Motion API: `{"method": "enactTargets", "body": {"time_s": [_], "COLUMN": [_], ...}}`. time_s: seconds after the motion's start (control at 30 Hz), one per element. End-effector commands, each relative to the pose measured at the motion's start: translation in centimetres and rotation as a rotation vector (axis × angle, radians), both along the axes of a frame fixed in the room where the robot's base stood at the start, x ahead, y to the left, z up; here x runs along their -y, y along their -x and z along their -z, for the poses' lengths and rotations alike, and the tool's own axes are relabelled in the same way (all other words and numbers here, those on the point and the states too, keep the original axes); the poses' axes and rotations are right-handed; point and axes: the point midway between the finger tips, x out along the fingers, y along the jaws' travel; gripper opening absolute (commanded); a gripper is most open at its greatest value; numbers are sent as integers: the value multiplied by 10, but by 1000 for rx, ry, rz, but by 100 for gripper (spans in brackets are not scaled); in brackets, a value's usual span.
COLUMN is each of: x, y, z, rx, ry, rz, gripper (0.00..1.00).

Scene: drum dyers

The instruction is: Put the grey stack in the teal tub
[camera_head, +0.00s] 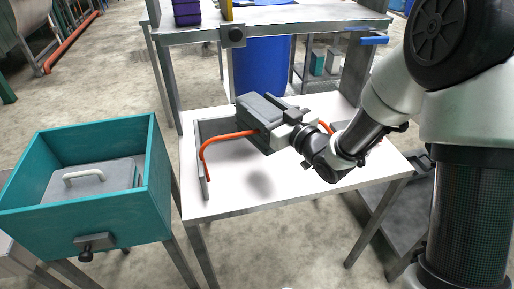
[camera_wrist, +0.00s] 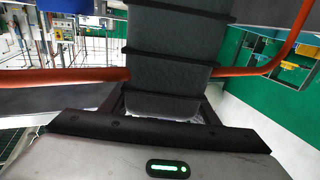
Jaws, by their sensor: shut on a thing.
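The grey stack (camera_head: 259,113) is a block of dark grey layers, held above the white table. In the wrist view the stack (camera_wrist: 167,55) fills the upper middle, with its layer edges showing as dark ridges. My gripper (camera_head: 283,128) is shut on the near end of the stack; in the wrist view its jaws (camera_wrist: 160,112) lie on both sides of it. The teal tub (camera_head: 158,172) stands on legs at the left, open at the top and apart from the stack. A grey lid-like panel with a pale handle (camera_head: 84,174) lies inside the tub.
The white table (camera_head: 300,195) is mostly clear under the stack. An orange bar (camera_head: 204,152) curves up on a grey bracket at its left side. A raised shelf (camera_head: 290,20) with a purple box (camera_head: 187,13) stands behind, and a blue drum (camera_head: 262,65) sits beneath it.

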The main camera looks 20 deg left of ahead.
Motion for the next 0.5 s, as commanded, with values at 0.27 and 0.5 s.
{"method": "enactTargets", "body": {"time_s": [0.27,0.5], "x": [0,0], "y": [0,0], "z": [46,72], "rx": [-2,-3], "ry": [0,1], "rz": [0,1], "gripper": [8,8]}}
